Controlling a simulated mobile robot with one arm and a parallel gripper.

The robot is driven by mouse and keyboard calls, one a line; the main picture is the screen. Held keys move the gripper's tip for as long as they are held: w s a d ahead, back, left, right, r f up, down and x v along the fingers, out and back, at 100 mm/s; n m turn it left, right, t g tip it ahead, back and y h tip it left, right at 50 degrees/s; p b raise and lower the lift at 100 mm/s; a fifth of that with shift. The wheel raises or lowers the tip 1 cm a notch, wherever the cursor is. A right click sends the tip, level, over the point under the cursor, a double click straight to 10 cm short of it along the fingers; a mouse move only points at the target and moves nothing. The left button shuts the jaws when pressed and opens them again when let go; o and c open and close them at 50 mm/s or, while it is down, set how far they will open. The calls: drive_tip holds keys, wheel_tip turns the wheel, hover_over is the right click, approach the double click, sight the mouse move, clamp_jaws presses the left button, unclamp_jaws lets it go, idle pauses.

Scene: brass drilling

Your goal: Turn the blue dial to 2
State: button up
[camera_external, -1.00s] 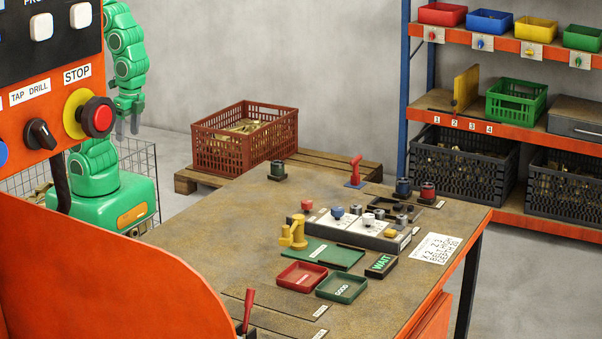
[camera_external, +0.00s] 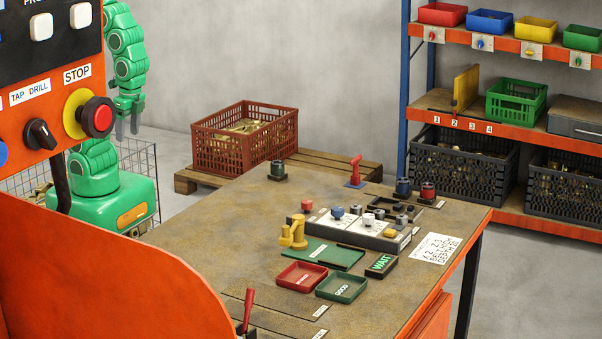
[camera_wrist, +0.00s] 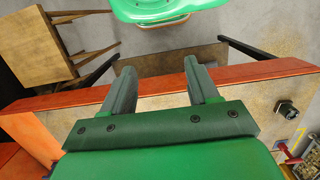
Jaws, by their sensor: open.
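The blue dial (camera_external: 337,212) sits on a long grey control box (camera_external: 345,228) on the workbench, between a red knob (camera_external: 306,205) and a white knob (camera_external: 368,219). Its pointer and the number it stands at are too small to read. My gripper (camera_external: 127,127) hangs at the upper left, pointing down, well apart from the dial. In the wrist view its two fingers (camera_wrist: 160,75) are apart with nothing between them. The blue dial does not show in the wrist view.
A yellow lever piece (camera_external: 293,232) stands close in front of the box. Red (camera_external: 301,274) and green (camera_external: 341,287) trays lie nearer the front. A red toggle clamp (camera_external: 355,172) and dark cylinders stand behind. The orange machine panel (camera_external: 60,110) fills the left foreground.

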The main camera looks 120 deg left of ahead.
drive_tip(key=w+a+r+n, duration=0.1)
drive_tip(key=w+r, duration=0.1)
drive_tip(key=w, duration=0.7)
drive_tip(key=w+r, duration=0.3)
drive_tip(key=w, duration=0.6)
drive_tip(key=n+t, duration=0.2)
drive_tip(key=n, duration=0.3)
hover_over(335, 208)
drive_tip(key=f, duration=1.1)
drive_tip(key=shift+s+d+f, duration=0.15)
drive_tip(key=shift+d+f, duration=0.05)
drive_tip(key=shift+f, duration=0.1)
drive_tip(key=shift+w+a+f, duration=0.15)
drive_tip(key=shift+w+f, duration=0.1)
drive_tip(key=shift+f, duration=0.1)
drive_tip(key=shift+f, duration=3.75)
drive_tip(key=c, duration=1)
